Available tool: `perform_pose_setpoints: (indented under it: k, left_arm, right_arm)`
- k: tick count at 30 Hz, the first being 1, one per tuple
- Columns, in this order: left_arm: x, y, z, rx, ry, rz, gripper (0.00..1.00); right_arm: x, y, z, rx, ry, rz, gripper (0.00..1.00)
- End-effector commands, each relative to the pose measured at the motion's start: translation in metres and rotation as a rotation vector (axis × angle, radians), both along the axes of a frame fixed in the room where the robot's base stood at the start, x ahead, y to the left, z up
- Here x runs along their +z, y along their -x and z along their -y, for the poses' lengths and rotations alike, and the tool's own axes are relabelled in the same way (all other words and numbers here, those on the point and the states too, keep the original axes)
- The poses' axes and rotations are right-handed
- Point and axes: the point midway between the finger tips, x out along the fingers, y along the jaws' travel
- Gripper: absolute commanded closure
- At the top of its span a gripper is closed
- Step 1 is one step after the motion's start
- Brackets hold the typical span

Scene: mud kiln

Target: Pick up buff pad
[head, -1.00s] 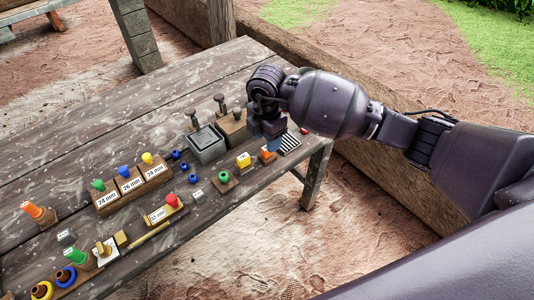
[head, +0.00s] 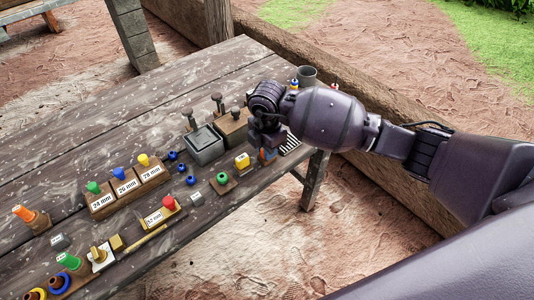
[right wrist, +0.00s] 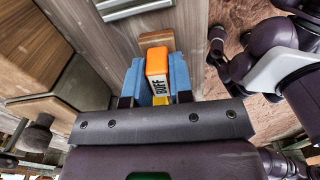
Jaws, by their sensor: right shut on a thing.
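The buff pad (right wrist: 157,63) is an orange and white block with "BUFF" on its white face, in the right wrist view. It sits between the two blue fingers of my right gripper (right wrist: 158,82), which is shut on it. In the head view, the right gripper (head: 266,150) is low at the table's right end, and only a bit of orange from the pad (head: 269,155) shows under it. The fingers hide most of the pad there. I cannot tell whether the pad touches the table. My left gripper is not in view.
A striped black-and-white piece (head: 290,143) lies just right of the gripper. A yellow-topped block (head: 242,161), a green-knobbed piece (head: 223,179) and a grey metal box (head: 204,146) are to its left. A grey cup (head: 306,75) stands behind my arm.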

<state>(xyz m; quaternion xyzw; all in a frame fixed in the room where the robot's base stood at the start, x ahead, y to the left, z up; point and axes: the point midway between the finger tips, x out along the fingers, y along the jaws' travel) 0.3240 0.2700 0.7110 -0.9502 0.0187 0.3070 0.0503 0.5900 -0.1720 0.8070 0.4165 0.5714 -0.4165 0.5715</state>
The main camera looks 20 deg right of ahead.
Motion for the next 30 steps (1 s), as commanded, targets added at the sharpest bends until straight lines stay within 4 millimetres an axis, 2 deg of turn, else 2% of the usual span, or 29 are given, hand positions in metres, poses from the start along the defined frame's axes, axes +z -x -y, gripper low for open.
perform_pose_setpoints:
  k: [9,14,17,24,30]
  left_arm:
    - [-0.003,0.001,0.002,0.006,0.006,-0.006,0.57]
    - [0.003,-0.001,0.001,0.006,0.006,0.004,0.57]
    - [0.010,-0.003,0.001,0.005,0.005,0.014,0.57]
    - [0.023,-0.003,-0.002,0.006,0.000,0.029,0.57]
    - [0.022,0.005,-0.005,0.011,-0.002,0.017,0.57]
  right_arm:
    - [0.002,0.000,0.000,0.000,0.000,0.001,1.00]
    - [0.018,-0.001,0.000,0.000,-0.001,0.006,1.00]
    - [0.038,-0.001,0.000,0.001,0.000,0.007,1.00]
    - [0.100,-0.001,0.000,0.001,0.000,0.010,1.00]
    - [0.148,-0.001,0.000,0.000,0.000,0.007,1.00]
